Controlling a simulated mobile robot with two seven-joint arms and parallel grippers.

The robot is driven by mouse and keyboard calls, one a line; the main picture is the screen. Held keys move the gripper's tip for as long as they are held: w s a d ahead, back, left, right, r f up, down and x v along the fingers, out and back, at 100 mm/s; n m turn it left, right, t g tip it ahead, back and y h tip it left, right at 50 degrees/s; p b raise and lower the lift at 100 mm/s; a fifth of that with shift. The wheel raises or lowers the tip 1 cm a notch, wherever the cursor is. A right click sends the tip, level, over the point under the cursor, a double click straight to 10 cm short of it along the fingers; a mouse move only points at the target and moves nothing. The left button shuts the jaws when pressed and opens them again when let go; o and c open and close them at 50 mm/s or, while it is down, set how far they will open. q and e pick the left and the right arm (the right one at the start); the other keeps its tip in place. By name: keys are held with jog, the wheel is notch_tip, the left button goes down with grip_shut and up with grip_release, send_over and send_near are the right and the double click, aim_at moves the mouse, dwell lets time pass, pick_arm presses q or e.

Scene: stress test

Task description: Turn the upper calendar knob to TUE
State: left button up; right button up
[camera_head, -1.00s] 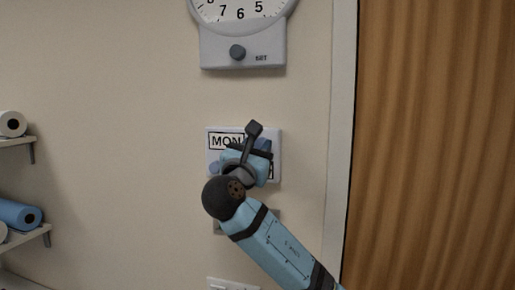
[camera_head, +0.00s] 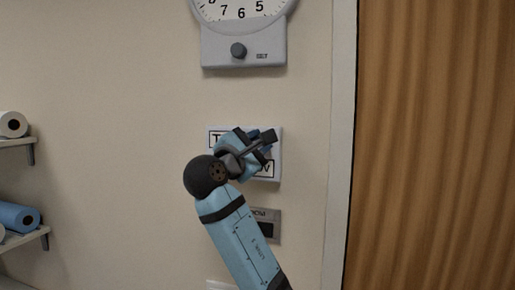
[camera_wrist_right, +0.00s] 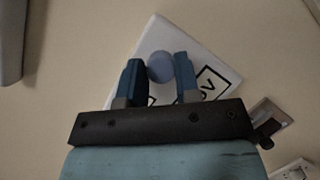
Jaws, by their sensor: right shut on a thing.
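The white calendar plate (camera_head: 277,147) is on the wall; it also shows tilted in the wrist view (camera_wrist_right: 229,70). Its upper window (camera_head: 216,138) shows a first letter T; the rest is hidden behind my right gripper. The lower window (camera_wrist_right: 212,86) shows letters ending in V. The round blue-grey upper knob (camera_wrist_right: 160,66) sits between the fingers of my right gripper (camera_wrist_right: 160,75), which is shut on it. In the head view my right gripper (camera_head: 262,143) covers most of the plate. The lower knob is hidden. My left gripper is out of view.
A wall clock (camera_head: 244,45) with a dark knob hangs above the plate. A small grey panel (camera_head: 268,224) is below it, partly behind my arm. A wooden door (camera_head: 430,150) is at right. Shelves with rolls (camera_head: 18,216) are at far left.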

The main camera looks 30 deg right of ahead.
jog(key=shift+m, duration=0.5)
jog(key=o, duration=0.9)
jog(key=b+v, duration=0.3)
jog(key=v, duration=1.1)
jog(key=shift+w+b, duration=0.15)
jog(key=shift+b, duration=0.15)
jog(key=shift+r, duration=0.15)
